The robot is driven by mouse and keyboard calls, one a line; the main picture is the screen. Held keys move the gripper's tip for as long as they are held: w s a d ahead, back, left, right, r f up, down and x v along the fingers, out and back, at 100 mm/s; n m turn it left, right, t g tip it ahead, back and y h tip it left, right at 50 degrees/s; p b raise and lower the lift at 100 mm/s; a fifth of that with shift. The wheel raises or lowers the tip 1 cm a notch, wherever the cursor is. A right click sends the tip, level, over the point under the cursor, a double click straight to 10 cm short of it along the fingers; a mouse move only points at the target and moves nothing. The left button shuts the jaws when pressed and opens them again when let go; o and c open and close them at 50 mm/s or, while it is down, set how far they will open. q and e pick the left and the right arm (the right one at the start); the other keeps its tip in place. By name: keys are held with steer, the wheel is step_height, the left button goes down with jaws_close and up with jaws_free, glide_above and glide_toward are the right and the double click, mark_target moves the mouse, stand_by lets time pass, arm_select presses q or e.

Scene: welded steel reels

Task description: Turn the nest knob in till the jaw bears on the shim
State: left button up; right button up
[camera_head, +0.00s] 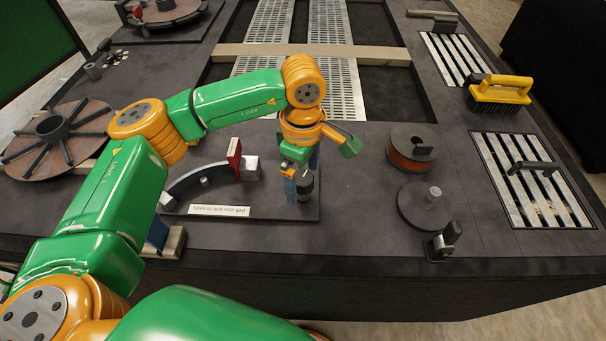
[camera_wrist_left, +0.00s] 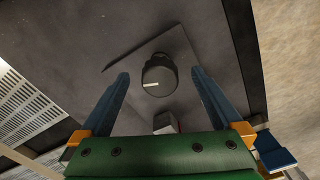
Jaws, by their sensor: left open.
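The nest plate (camera_head: 270,206) lies flat on the dark table, with a curved dark piece (camera_head: 196,178), a red upright piece (camera_head: 234,154) and a grey metal block (camera_head: 249,169) on it. I cannot tell the jaw and shim apart. The black nest knob (camera_head: 306,184) is at the plate's right, partly hidden by my left gripper (camera_head: 297,187). In the left wrist view the knob (camera_wrist_left: 160,76) shows a white mark on its face. My left gripper (camera_wrist_left: 160,73) is open, its blue fingers on either side of the knob, with gaps visible.
To the right stand a copper-wound spool (camera_head: 410,150), a dark disc with a peg (camera_head: 425,205) and a small black-handled item (camera_head: 443,241). A large brown reel (camera_head: 58,138) lies at the left.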

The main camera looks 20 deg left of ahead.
mark_target(303, 177)
arm_select(q)
steer(key=shift+r, duration=0.1)
step_height(303, 177, up, 7)
steer(key=p, duration=0.4)
steer(key=shift+p, duration=0.35)
